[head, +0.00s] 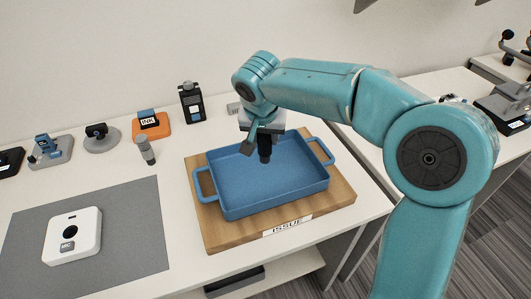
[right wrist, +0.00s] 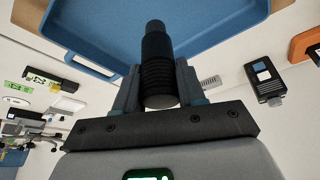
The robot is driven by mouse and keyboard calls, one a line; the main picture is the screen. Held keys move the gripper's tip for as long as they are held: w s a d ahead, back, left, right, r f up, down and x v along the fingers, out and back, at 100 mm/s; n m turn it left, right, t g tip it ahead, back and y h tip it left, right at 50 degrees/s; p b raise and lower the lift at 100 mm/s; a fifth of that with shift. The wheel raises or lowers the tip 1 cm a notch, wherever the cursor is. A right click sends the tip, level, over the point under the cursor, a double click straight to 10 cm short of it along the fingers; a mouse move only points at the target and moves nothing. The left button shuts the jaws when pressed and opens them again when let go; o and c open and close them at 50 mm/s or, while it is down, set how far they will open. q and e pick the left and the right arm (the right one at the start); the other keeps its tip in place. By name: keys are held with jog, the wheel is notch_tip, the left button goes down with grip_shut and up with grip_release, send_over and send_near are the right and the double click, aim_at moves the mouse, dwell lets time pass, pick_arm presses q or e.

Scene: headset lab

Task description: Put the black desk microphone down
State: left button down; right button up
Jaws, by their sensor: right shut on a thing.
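My right gripper (head: 264,132) is shut on the black desk microphone (head: 265,149), a dark cylinder pointing down over the blue tray (head: 240,203). In the right wrist view the microphone (right wrist: 156,62) shows a ribbed body between the two fingers, with the blue tray (right wrist: 215,38) beyond it. The tray has two handles, looks otherwise empty and sits on a wooden board (head: 225,240) labelled ISSUE. I cannot tell whether the microphone's lower end touches the tray floor. My left gripper is not in view.
A white block labelled MIC with a round dark hole (head: 86,226) lies on a grey mat (head: 135,255) at left. The table's right edge is close to the board.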

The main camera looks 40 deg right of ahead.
aim_at(266, 151)
notch_tip(266, 151, down, 5)
jog(key=shift+d+r, duration=0.1)
jog(key=shift+r, duration=0.1)
jog(key=shift+w+f, duration=0.1)
jog(key=shift+f, duration=0.3)
jog(key=shift+r, duration=0.1)
jog(key=shift+b, duration=0.4)
jog(key=o, duration=1.1)
jog(key=shift+f, duration=0.2)
jog(key=shift+c, duration=0.2)
jog(key=shift+r, duration=0.1)
